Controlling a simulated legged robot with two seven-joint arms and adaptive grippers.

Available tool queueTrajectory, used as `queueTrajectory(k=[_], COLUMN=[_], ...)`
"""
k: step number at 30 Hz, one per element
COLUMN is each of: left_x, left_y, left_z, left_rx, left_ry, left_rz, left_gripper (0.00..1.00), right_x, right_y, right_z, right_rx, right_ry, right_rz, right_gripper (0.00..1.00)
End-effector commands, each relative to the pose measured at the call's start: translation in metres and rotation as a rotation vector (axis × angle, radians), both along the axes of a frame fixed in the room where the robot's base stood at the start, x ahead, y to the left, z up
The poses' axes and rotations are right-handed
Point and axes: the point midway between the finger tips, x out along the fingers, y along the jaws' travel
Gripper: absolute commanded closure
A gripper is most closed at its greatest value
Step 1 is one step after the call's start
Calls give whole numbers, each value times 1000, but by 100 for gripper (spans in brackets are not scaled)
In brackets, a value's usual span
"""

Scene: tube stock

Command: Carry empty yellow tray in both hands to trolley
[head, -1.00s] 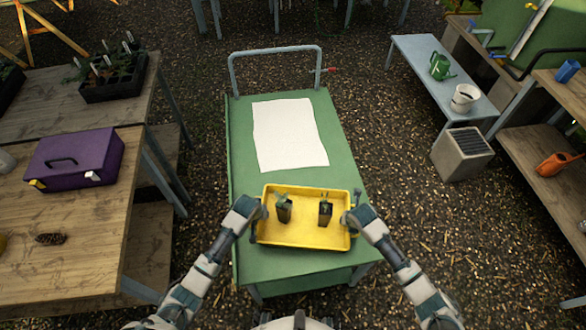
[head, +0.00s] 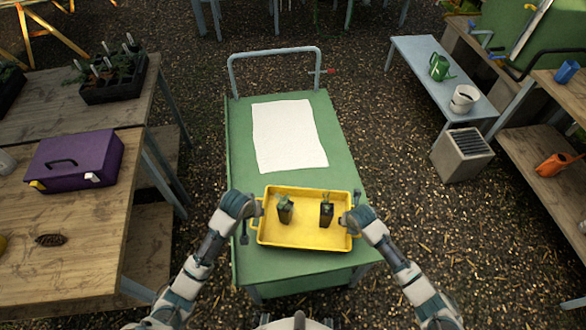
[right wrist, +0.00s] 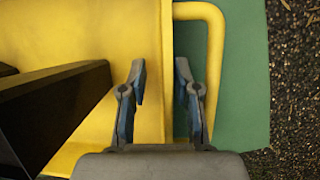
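The yellow tray (head: 300,240) rests on the front part of the green trolley (head: 245,262). It is not empty: two small dark pots with green seedlings, a left pot (head: 286,212) and a right pot (head: 326,214), stand in it. My left gripper (head: 250,224) is at the tray's left end, just outside the handle, with its dark fingers spread. My right gripper (head: 347,208) is at the right end. In the right wrist view its fingers (right wrist: 160,95) are apart, over the tray's right rim and beside the yellow handle (right wrist: 215,60); no grip shows.
A white sheet (head: 290,135) lies on the trolley behind the tray, before the grey push bar (head: 275,52). A wooden bench with a purple toolbox (head: 75,158) stands left. A grey bench (head: 440,75) and a slatted grey box (head: 462,153) stand right.

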Motion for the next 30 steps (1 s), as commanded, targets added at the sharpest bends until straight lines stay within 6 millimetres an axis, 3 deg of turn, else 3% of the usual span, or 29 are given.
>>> queueTrajectory(k=[7, 15, 21, 30], left_x=[-4, -4, -3, -3], left_y=[1, 1, 1, 1], left_z=[8, 8, 8, 8], left_rx=[0, 1, 1, 1], left_ry=[1, 1, 1, 1], left_rz=[-1, -1, -1, -1], left_gripper=[69, 69, 69, 69], right_x=[-5, -27, -38, -43], right_y=[-1, -4, -6, -6], right_z=[18, 74, 103, 111], right_rx=[1, -1, -1, -1], right_ry=[-3, -4, -2, 1], right_rz=[1, 2, 0, 1], right_gripper=[69, 69, 69, 69])
